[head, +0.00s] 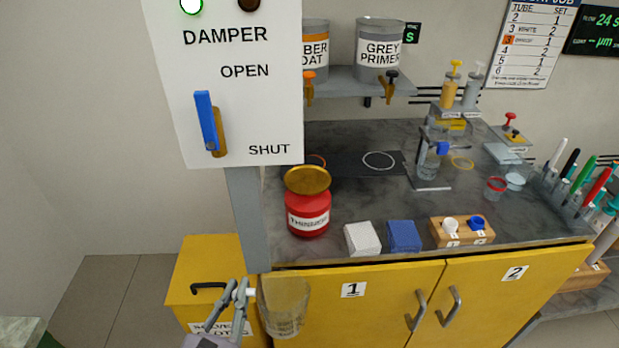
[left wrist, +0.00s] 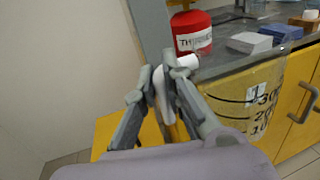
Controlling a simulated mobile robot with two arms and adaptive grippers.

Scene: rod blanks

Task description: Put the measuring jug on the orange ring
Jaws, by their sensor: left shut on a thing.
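The measuring jug (head: 285,308) is see-through with a white handle. It hangs in front of the yellow cabinet, below the counter's front edge. My left gripper (head: 243,291) is shut on its handle. In the left wrist view the fingers (left wrist: 165,78) close around the white handle, and the jug (left wrist: 245,105) with its black graduations stands to their right. The orange ring (head: 317,159) lies on the dark plate at the back left of the counter, mostly hidden behind the gold lid of the red can. My right gripper is out of view.
The red thinner can (head: 308,212) stands at the counter's left front. A white block (head: 362,239), a blue block (head: 404,236) and a wooden holder (head: 461,232) line the front edge. The damper panel (head: 235,85) and its post (head: 245,215) stand left. A white ring (head: 378,160) lies bare.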

